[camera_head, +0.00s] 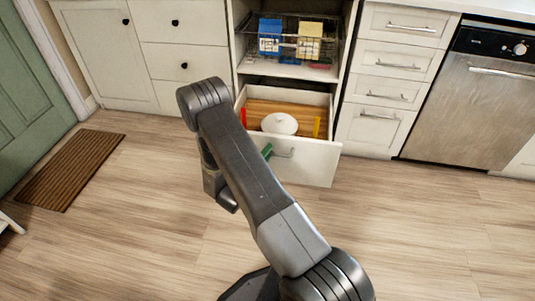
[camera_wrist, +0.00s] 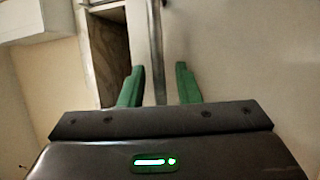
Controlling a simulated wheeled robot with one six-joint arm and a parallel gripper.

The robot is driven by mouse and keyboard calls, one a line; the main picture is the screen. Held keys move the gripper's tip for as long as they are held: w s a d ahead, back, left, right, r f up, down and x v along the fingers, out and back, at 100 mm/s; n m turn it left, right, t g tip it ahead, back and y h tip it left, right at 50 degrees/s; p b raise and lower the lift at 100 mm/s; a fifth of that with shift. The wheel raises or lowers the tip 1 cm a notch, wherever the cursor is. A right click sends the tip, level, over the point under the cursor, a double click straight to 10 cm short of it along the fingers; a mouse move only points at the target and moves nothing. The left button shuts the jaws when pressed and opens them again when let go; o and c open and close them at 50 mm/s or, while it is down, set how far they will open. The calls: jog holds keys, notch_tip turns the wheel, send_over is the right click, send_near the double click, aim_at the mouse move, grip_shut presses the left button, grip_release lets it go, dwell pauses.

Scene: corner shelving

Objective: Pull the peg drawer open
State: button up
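The peg drawer (camera_head: 310,165) is pulled out at the bottom of the open shelf unit. Inside, on a wooden-looking floor, are a white round dish (camera_head: 279,123), a red upright peg (camera_head: 243,117) and a yellow upright peg (camera_head: 317,127). Its bar handle (camera_head: 285,154) is on the white front. My gripper's green fingers are at the left end of this handle in the head view. In the wrist view my gripper (camera_wrist: 159,85) has its fingers apart, with the handle bar (camera_wrist: 156,40) running between them; a gap shows on the right side.
A wire basket (camera_head: 290,38) with blue and yellow items stands on the shelf above. Closed drawers (camera_head: 380,95) and a dishwasher (camera_head: 468,105) are to the right, white cabinets (camera_head: 110,50) to the left. A brown mat (camera_head: 70,170) lies by the green door. The floor before the drawer is clear.

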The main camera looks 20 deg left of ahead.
jog(key=shift+s, duration=0.1)
jog(key=p+v, duration=0.2)
jog(key=v, duration=1.1)
jog(key=shift+s, duration=0.3)
jog(key=b+x, duration=0.2)
jog(key=x, duration=1.2)
jog(key=shift+w, duration=0.1)
jog(key=shift+f, duration=0.1)
